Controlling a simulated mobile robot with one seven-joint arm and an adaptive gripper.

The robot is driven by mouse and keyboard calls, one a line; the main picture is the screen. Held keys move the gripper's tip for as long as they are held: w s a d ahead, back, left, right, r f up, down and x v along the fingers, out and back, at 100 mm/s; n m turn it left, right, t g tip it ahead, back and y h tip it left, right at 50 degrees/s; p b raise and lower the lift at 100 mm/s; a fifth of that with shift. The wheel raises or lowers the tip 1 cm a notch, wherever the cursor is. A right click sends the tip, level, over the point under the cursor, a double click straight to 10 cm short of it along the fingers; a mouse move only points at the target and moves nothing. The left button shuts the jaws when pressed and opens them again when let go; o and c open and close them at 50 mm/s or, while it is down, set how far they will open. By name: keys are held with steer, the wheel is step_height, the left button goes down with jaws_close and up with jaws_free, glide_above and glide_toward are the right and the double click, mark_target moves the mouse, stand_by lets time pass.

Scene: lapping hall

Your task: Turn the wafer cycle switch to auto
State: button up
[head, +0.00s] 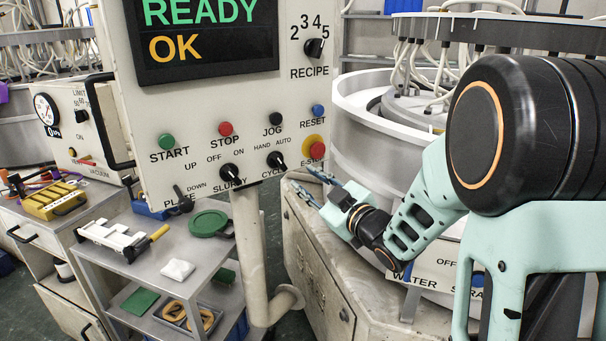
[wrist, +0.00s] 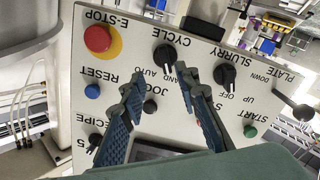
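The cycle switch (head: 277,161) is a black rotary knob low on the pale control panel (head: 200,110), between the slurry knob and the E-stop. In the wrist view, which is upside down, the cycle switch (wrist: 165,57) lies just beyond the fingertips. Its grip seems to lean toward HAND rather than AUTO; the finger partly hides that label. My gripper (head: 308,182) is right of and below the switch in the head view, its fingers toward the panel. In the wrist view my gripper (wrist: 157,80) is open and empty, fingers apart; contact with the switch is not visible.
The E-stop (head: 317,150) sits close beside the switch, with the slurry knob (head: 229,174) on its other side. The jog button (head: 276,125) is above. A panel post (head: 249,250) and a tool cart (head: 150,265) stand below.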

mark_target(283, 165)
steer(key=shift+y, duration=0.4)
steer(key=p+x, duration=0.2)
steer(key=x, duration=0.8)
steer(key=shift+a+f, duration=0.15)
steer(key=shift+a, duration=0.15)
jaws_close()
